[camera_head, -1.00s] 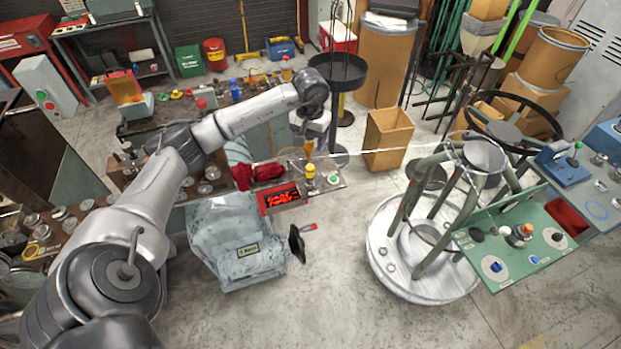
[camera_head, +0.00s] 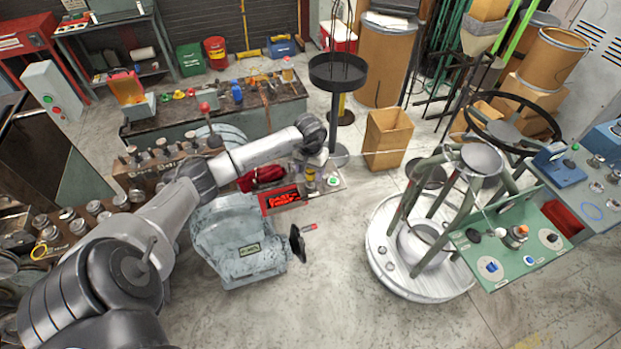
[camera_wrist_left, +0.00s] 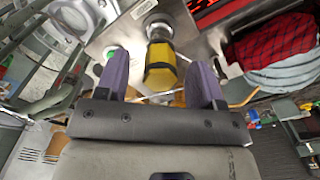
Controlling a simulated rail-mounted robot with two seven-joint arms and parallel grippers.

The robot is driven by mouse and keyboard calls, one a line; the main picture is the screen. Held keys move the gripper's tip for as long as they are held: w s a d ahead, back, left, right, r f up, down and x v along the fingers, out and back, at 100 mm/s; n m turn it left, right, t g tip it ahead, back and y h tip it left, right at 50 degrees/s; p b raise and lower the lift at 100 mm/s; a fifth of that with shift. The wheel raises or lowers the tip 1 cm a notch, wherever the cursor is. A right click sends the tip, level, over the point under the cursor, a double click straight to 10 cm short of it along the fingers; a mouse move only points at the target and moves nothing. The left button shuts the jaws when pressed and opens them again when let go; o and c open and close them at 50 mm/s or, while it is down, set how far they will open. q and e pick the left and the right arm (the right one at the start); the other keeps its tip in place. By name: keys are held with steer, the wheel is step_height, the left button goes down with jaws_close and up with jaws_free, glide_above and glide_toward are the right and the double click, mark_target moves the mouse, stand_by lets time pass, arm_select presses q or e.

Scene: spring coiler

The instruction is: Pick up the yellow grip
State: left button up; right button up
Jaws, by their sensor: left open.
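The yellow grip (camera_head: 310,180) is an upright knob with dark bands on the metal panel beside the red tray. In the left wrist view the yellow grip (camera_wrist_left: 160,66) shows between and beyond the two purple fingers. My left gripper (camera_head: 312,166) is just above the grip in the head view, partly hiding it. In the wrist view the left gripper (camera_wrist_left: 160,84) is open, with a gap on either side of the grip. Whether the fingertips are level with it I cannot tell. My right gripper is not in view.
The red tray (camera_head: 262,203) and a red checkered cloth (camera_head: 262,174) lie left of the grip. A green button (camera_head: 333,180) is close on its right. A grey machine (camera_head: 237,245) with a hand crank stands in front. A black round tray stand (camera_head: 338,72) rises behind.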

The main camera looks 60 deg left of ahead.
arm_select(q)
steer(key=shift+f, duration=1.1)
jaws_close()
steer(key=shift+r, duration=0.1)
